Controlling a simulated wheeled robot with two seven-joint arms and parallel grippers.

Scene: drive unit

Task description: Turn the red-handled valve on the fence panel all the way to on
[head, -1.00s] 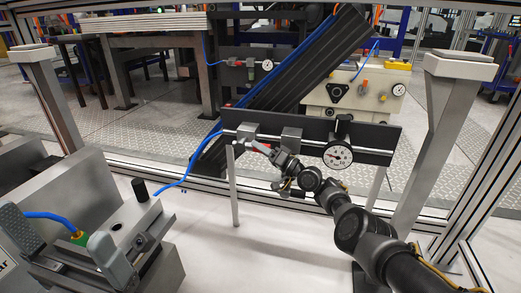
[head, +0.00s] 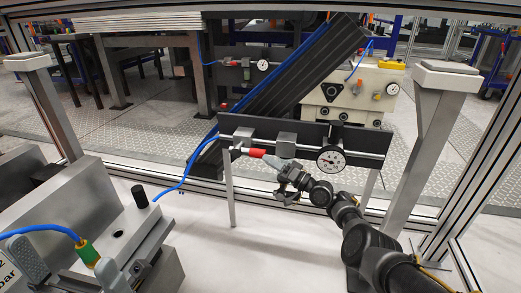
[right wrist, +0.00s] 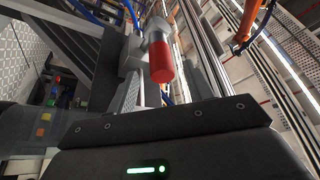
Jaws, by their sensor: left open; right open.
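The red-handled valve (head: 255,153) is on the left part of the dark fence panel (head: 262,126). The handle's round red end also shows in the right wrist view (right wrist: 161,66), just beyond the gripper's dark edge. My right gripper (head: 276,164) is open, with its grey fingertips close to the handle's free end. I cannot tell whether they touch it. My left gripper (head: 65,255) is open and empty at the lower left, cut off by the frame edge.
A round white gauge (head: 331,160) and a grey block (head: 287,140) sit on the panel's pipe right of the valve. A blue hose (head: 176,187) runs to the panel's left end. A grey machine block (head: 125,225) fills the left.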

